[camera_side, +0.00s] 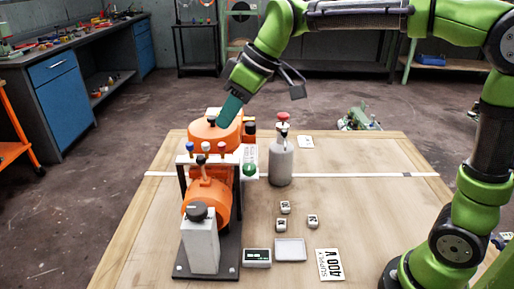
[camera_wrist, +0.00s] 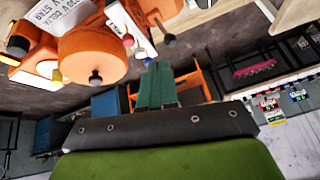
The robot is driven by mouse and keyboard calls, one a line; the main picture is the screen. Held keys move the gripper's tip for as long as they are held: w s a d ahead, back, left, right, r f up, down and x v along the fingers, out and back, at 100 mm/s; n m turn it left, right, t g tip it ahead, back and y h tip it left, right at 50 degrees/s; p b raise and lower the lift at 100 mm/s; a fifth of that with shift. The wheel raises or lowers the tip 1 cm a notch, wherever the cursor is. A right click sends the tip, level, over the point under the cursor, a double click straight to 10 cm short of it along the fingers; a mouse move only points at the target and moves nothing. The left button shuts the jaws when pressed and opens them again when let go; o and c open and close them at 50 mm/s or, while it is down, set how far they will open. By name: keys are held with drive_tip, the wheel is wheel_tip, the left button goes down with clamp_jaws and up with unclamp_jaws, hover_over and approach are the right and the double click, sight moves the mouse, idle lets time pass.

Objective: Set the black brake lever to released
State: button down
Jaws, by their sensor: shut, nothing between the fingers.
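My gripper (camera_side: 228,112) has teal fingers pressed together, with nothing between them. It points down beside the top of the rear orange housing (camera_side: 203,134). A small black knob (camera_side: 211,119) stands on that housing, just left of the fingertips. In the wrist view, the shut fingers (camera_wrist: 157,82) are below and right of an orange drum with a black knob (camera_wrist: 96,77). Another dark knob (camera_wrist: 168,40) shows above the fingers. I cannot tell which black part is the brake lever. Contact between fingers and machine is unclear.
A row of coloured knobs (camera_side: 206,146) crosses the machine. A grey post with a black cap (camera_side: 200,240) stands in front. A grey bottle with a red top (camera_side: 281,163) is to the right. Small blocks (camera_side: 285,207), a display box (camera_side: 257,258) and a white tray (camera_side: 290,250) lie nearer.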

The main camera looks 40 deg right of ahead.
drive_tip(key=v, duration=0.3)
drive_tip(key=shift+w, duration=0.15)
drive_tip(key=w+d+f+m+g+y, duration=0.1)
drive_tip(key=w+d+f+g+y, duration=0.1)
drive_tip(key=d+y, duration=0.5)
drive_tip(key=shift+w+d+f+g+y, duration=0.35)
drive_tip(key=shift+d+f+g, duration=0.35)
drive_tip(key=shift+d, duration=0.5)
drive_tip(key=shift+s+a, duration=0.1)
approach(203, 170)
drive_tip(key=a, duration=0.5)
drive_tip(key=shift+a+f, duration=0.1)
drive_tip(key=shift+f, duration=0.1)
